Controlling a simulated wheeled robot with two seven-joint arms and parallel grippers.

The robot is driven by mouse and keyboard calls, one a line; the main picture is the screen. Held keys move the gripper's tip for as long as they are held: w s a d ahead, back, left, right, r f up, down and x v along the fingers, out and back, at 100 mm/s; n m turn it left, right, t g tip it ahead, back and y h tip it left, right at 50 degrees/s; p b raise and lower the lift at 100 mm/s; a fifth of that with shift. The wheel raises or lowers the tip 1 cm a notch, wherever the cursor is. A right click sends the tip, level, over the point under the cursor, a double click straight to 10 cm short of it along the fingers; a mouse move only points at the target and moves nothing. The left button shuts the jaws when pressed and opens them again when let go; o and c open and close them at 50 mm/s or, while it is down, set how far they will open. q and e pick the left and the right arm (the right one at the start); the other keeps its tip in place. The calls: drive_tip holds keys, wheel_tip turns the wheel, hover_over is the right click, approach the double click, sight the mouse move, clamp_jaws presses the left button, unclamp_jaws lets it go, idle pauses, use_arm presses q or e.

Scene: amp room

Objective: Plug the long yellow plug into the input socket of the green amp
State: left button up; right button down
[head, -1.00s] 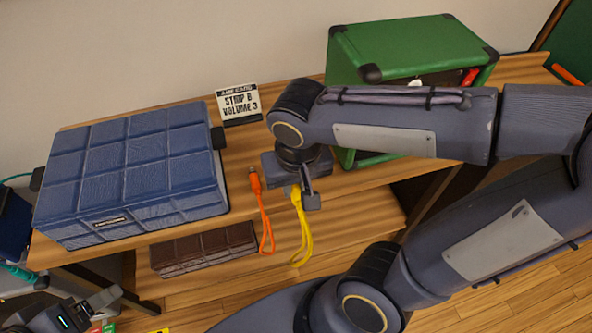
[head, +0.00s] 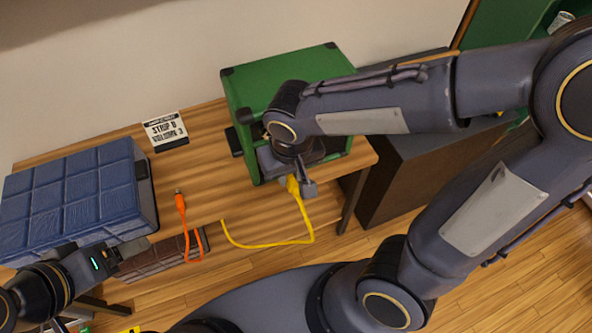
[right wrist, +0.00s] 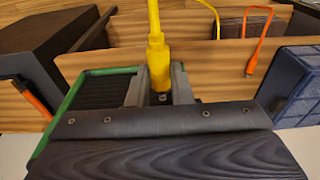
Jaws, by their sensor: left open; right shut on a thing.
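The green amp (head: 285,80) stands at the right end of the wooden table, partly hidden behind my right arm in the head view. Its green edge and dark front also show in the right wrist view (right wrist: 104,92). My right gripper (head: 301,184) is in front of the amp's lower front, shut on the yellow plug (head: 292,184). The plug shows between the fingers in the right wrist view (right wrist: 157,62), with its yellow cable leading away. The input socket cannot be made out. My left gripper (head: 128,248) is open beside the blue case, at lower left.
An orange plug and cable (head: 181,208) lie at the table's front edge. A blue quilted case (head: 75,195) is at left, with a sign (head: 165,130) behind it. A brown ribbed box (head: 150,262) is below. A dark cabinet (head: 400,175) stands right.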

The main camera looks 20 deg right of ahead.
drive_tip(key=w+p, duration=0.1)
drive_tip(key=w, duration=0.6)
drive_tip(key=shift+a, duration=0.2)
drive_tip(key=shift+w, duration=1.3)
idle(2.1)
drive_tip(key=c, duration=1.2)
unclamp_jaws()
wheel_tip(320, 180, up, 8)
drive_tip(key=s, duration=0.1)
drive_tip(key=s+d+f+m+t+y, duration=0.1)
drive_tip(key=s+d, duration=0.3)
drive_tip(key=s, duration=0.4)
drive_tip(key=s+d+m+t+y, duration=0.1)
drive_tip(key=s+d+t+y, duration=0.1)
drive_tip(key=s+d, duration=0.3)
drive_tip(key=s+t, duration=0.1)
drive_tip(key=s, duration=0.3)
drive_tip(key=shift+s+f+y+b, duration=0.25)
drive_tip(key=shift+f+y+b, duration=0.1)
drive_tip(key=shift+f+y, duration=0.05)
